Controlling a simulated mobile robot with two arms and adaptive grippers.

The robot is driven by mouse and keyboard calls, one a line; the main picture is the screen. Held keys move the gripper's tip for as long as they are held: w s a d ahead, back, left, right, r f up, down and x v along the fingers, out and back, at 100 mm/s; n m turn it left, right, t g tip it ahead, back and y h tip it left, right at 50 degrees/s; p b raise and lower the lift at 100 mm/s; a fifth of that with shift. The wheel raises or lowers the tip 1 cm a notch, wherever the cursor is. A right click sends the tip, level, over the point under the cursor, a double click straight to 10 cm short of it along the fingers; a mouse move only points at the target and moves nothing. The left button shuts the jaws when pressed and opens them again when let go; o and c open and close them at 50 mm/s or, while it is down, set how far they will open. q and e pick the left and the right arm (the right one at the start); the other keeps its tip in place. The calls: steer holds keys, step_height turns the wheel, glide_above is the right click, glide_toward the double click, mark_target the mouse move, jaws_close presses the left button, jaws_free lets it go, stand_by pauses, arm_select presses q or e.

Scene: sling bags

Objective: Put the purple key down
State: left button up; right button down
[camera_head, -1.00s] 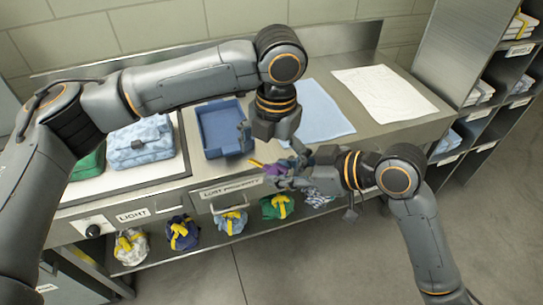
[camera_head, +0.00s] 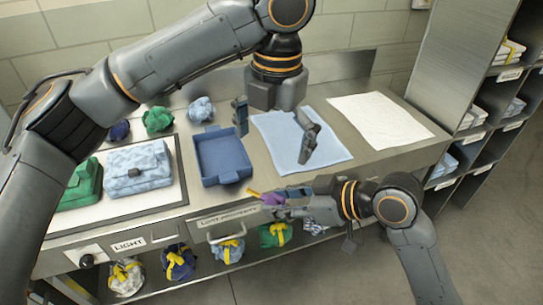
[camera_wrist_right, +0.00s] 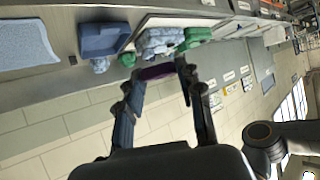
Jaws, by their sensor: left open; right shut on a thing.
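The purple key (camera_head: 272,199), with a yellow end, is held in my right gripper (camera_head: 287,196) in front of the counter's front edge, near the drawer labelled LOST PROPERTY. In the right wrist view the purple key (camera_wrist_right: 155,72) lies between the two fingertips of my right gripper (camera_wrist_right: 157,78). My left gripper (camera_head: 274,131) is open and empty, its fingers spread above the counter beside the blue tray and over the light blue cloth. The blue tray (camera_head: 207,181) looks empty and sits on the counter, left of the cloth.
A light blue cloth (camera_head: 335,151) and a white cloth (camera_head: 380,118) lie flat on the counter. Folded blue (camera_head: 137,170) and green (camera_head: 80,187) bags lie on a mat at left. Several tied bundles sit on the shelf below. A cubby rack (camera_head: 480,120) stands at right.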

mark_target(275, 203)
steer(key=shift+d, duration=0.15)
arm_select(q)
steer(key=f+n, duration=0.1)
steer(key=f, duration=0.3)
steer(key=s+f+n, duration=0.1)
steer(key=f+n, duration=0.1)
steer(key=f, duration=0.2)
steer(key=d+f+n, duration=0.1)
steer(key=f, duration=0.3)
steer(key=shift+s+f+n, duration=0.15)
steer(key=shift+f+n, duration=0.15)
arm_select(e)
steer(key=d+n+g, duration=0.1)
steer(key=n+g, duration=0.1)
steer(key=s+d+n+g+y, duration=0.1)
steer(key=n+g, duration=0.1)
steer(key=shift+d+n+g, duration=0.3)
steer(key=shift+d, duration=0.05)
arm_select(q)
steer(key=shift+a, duration=0.1)
steer(key=c, duration=1)
steer(key=shift+a+f, duration=0.1)
steer(key=shift+f, duration=0.05)
jaws_close()
arm_select(e)
steer(key=shift+w+r, duration=0.1)
steer(key=shift+r, duration=0.05)
